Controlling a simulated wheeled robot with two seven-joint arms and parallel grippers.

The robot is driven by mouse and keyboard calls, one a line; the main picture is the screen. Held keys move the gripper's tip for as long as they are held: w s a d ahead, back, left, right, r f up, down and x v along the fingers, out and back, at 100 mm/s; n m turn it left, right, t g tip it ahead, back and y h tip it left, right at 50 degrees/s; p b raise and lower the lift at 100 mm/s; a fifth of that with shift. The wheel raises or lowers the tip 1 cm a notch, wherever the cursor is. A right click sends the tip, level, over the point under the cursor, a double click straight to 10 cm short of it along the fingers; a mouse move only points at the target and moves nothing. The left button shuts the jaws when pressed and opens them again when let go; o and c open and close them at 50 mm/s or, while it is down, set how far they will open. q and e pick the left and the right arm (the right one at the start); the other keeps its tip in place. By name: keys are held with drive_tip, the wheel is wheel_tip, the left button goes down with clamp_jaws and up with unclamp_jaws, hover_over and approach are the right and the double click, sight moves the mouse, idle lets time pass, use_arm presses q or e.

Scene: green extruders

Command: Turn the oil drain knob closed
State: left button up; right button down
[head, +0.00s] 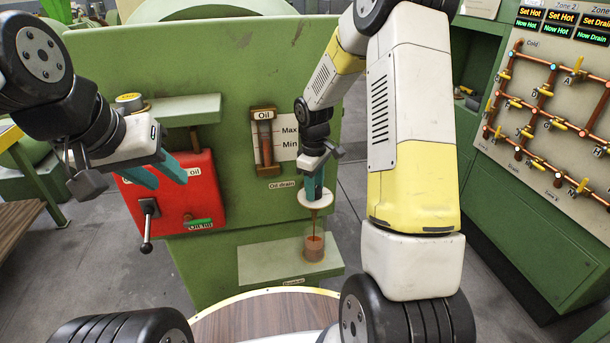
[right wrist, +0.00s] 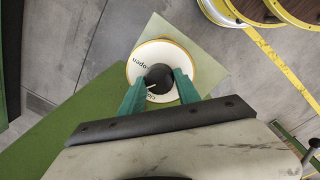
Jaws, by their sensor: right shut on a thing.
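The oil drain knob (right wrist: 159,76) is a dark round knob on a white dial (right wrist: 143,56) in the right wrist view. The dial reads "open" at its upper part; a second label below the knob is partly hidden. A light pointer line on the knob points to the lower left. My right gripper (right wrist: 159,88) has its teal fingers shut on the knob; in the head view it (head: 314,184) reaches down to the white dial (head: 316,198). A brown oil stream (head: 314,221) falls from the drain into a clear cup (head: 314,250). My left gripper (head: 159,180) is open and empty.
A red oil box (head: 190,200) with a black-handled lever (head: 147,230) is behind my left gripper. An oil gauge (head: 266,142) marked Max and Min is left of my right gripper. A pipe panel (head: 550,115) stands at the right. The cup stands on a green ledge (head: 265,262).

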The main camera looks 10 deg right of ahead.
drive_tip(key=n, duration=0.6)
drive_tip(key=shift+d+n, duration=0.1)
drive_tip(key=shift+n, duration=0.2)
idle(0.4)
drive_tip(key=c, duration=0.9)
unclamp_jaws()
drive_tip(key=shift+o, duration=0.2)
drive_tip(key=shift+r, duration=0.15)
drive_tip(key=r, duration=0.7)
drive_tip(key=shift+s+r, duration=0.25)
drive_tip(key=shift+r, duration=0.05)
